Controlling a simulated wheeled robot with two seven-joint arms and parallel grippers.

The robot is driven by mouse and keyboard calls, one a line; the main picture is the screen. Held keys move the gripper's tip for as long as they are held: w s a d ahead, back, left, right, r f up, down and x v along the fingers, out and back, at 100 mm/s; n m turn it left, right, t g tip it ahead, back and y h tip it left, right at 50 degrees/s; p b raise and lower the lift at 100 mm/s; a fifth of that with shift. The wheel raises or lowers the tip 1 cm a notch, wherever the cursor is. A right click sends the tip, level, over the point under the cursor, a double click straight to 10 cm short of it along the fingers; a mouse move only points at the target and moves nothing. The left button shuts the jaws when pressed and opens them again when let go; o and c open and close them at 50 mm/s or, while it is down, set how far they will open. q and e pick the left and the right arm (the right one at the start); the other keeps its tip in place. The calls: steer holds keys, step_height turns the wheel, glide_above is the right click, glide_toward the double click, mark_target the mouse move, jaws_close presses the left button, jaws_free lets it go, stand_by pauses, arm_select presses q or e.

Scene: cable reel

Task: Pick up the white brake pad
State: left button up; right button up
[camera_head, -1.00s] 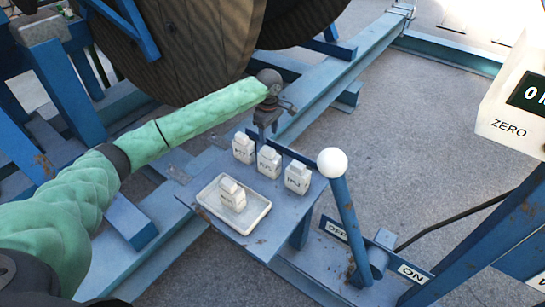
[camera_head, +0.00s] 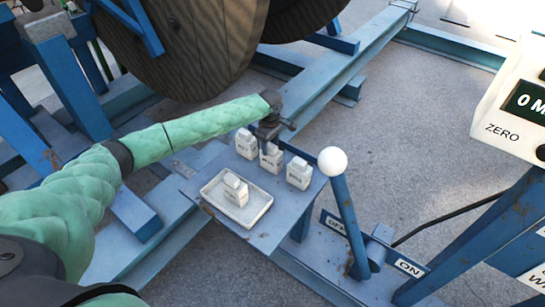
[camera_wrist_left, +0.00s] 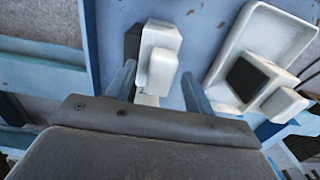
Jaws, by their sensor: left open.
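Three stand in a row: left (camera_head: 246,143), middle (camera_head: 271,160) and right (camera_head: 298,173). Another block (camera_head: 236,190) sits in a shallow white tray (camera_head: 213,200). My left gripper (camera_head: 267,136) is low over the row, by the middle block, partly hiding it. In the left wrist view, its open fingers (camera_wrist_left: 158,86) lie either side of one white block (camera_wrist_left: 163,65). My right gripper is out of view.
A lever with a white ball knob (camera_head: 332,161) rises right of the blue shelf (camera_head: 265,238), near ON and OFF labels. A large wooden reel (camera_head: 180,50) stands behind. A display box (camera_head: 515,110) is at right.

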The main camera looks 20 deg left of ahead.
arm_select(q)
jaws_close()
steer(key=shift+r, duration=0.15)
stand_by(1.2)
